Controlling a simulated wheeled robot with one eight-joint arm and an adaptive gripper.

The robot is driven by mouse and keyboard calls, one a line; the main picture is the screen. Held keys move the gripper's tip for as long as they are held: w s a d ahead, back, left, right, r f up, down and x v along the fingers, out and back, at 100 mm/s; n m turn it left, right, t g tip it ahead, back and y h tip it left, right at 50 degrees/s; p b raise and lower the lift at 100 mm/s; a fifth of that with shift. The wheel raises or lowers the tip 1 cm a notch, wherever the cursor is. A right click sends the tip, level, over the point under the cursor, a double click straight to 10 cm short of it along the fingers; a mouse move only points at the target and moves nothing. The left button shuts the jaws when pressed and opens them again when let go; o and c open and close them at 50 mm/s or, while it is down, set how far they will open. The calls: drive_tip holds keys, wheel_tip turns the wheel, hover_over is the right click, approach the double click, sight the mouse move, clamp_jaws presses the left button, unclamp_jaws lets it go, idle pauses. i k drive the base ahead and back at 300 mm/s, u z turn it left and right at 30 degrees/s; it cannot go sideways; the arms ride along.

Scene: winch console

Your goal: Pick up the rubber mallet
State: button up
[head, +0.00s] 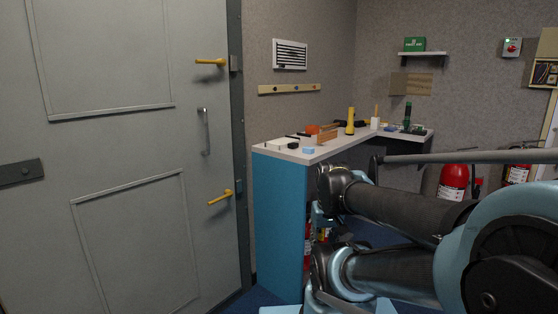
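A counter with a pale top and blue end panel (278,215) stands along the wall, with small items on it. I cannot single out the rubber mallet for certain. A light-brown stick-like shape with a dark end lies behind the wooden box (326,138), beside an orange round thing (312,129), and may be it. These items are small and partly overlap. My arm's dark and light-blue links fill the lower right, in front of and below the counter. I cannot make out my gripper's fingers.
A yellow torch-like object (350,121) stands upright on the counter. A light-blue block (309,150) lies near its front edge. A grey door (120,135) with yellow handles is at left. Fire extinguishers (453,184) stand at right. Some blue floor shows beyond my arm.

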sight(338, 123)
drive_tip(key=u, duration=0.45)
drive_tip(key=i, duration=1.3)
drive_tip(key=z, duration=0.45)
